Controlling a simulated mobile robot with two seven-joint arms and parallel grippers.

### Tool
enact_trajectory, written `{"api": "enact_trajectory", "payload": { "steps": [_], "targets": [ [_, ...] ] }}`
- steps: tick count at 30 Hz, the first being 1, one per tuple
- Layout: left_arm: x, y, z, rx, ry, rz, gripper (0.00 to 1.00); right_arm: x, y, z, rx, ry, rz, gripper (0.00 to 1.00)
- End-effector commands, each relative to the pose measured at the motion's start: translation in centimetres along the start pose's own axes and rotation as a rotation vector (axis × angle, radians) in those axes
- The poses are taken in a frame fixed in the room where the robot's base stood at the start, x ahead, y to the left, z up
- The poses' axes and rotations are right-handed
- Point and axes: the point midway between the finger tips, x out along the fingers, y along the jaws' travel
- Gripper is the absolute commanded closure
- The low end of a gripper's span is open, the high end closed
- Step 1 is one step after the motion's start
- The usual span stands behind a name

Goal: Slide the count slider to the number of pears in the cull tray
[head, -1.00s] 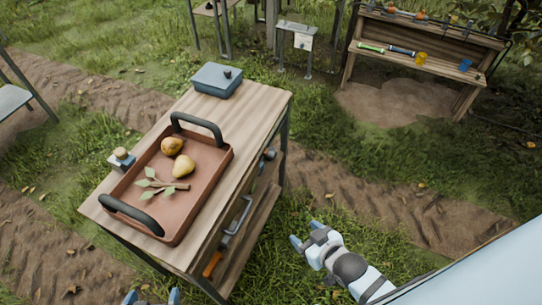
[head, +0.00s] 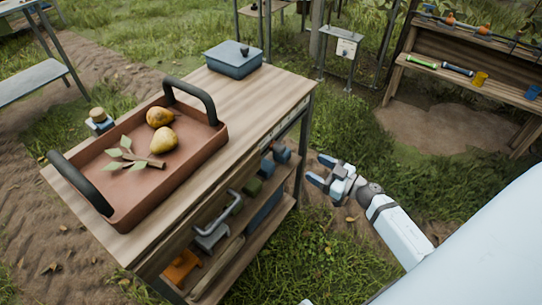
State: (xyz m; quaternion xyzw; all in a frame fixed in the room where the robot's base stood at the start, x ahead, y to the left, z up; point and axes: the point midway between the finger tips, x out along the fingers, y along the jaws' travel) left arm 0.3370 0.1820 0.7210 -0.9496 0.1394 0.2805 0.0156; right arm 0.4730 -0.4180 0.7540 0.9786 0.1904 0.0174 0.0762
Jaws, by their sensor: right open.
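The terracotta cull tray (head: 198,152) with two black handles lies on the wooden table. In it are two yellow-brown pears, one (head: 160,117) behind the other (head: 163,140), and a leafy twig (head: 138,160). A pale marked strip (head: 285,122) runs along the table's right edge, perhaps the count slider; its knob and numbers are too small to make out. My right gripper (head: 320,171) is open and empty, over the grass to the right of the table, apart from it. My left gripper is out of view.
A blue lidded box (head: 234,60) stands at the table's far end. Tools, including an orange one (head: 183,266), lie on the lower shelf.

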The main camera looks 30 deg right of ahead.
Motion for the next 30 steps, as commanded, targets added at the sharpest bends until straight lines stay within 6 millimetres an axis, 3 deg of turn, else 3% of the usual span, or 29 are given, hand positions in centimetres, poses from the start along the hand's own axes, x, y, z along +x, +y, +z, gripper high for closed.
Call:
{"api": "enact_trajectory", "payload": {
  "steps": [7,21,30],
  "targets": [
    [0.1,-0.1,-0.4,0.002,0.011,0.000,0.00,1.9,0.2,0.2,0.001,-0.001,-0.009,0.37],
    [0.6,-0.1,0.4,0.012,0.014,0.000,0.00,11.4,0.1,0.2,0.001,-0.001,-0.007,0.37],
    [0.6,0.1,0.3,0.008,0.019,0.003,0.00,13.7,0.1,0.2,0.001,-0.003,-0.008,0.37]
  ]
}}
